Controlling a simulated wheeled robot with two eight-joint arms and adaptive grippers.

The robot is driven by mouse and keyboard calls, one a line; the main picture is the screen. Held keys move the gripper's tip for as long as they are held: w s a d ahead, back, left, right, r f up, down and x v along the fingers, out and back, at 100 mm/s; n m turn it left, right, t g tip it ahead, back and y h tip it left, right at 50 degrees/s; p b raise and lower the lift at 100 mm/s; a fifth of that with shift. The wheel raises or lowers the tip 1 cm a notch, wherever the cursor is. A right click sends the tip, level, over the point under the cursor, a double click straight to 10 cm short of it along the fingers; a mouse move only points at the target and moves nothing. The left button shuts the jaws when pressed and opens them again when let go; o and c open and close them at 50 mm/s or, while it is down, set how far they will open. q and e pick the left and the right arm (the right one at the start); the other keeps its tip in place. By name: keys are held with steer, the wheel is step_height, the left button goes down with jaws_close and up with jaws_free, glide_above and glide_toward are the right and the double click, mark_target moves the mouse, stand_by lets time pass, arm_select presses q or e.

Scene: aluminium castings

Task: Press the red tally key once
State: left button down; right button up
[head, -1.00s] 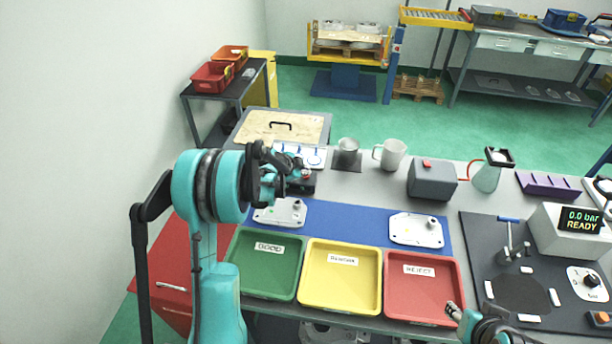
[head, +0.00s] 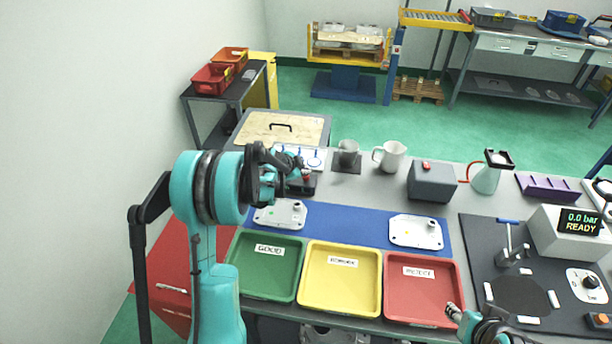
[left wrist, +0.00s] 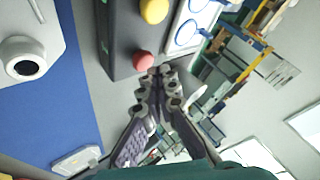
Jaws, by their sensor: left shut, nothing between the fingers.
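The red tally key (left wrist: 143,61) is a round red button on a dark grey key box (left wrist: 122,35) in the left wrist view, with a yellow key (left wrist: 154,10) beside it. In the head view the box (head: 303,188) is partly hidden behind my left gripper, and the red key (head: 307,178) just shows. My left gripper (head: 296,164) is shut and empty. In the left wrist view its fingertips (left wrist: 160,72) appear close beside the red key; contact cannot be told. My right gripper (head: 453,311) is at the bottom right of the head view, its jaws unclear.
Green (head: 268,285), yellow (head: 340,303) and red (head: 424,314) trays line the front. Castings (head: 281,214) lie on the blue mat (head: 350,224). A grey box with a red top button (head: 432,184), a mug (head: 390,155) and a cup (head: 347,154) stand behind.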

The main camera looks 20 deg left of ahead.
mark_target(304, 178)
arm_select(q)
steer(key=shift+r, duration=0.25)
steer(key=shift+r+p, duration=1.6)
steer(key=shift+r, duration=0.9)
steer(key=shift+s+f, duration=0.1)
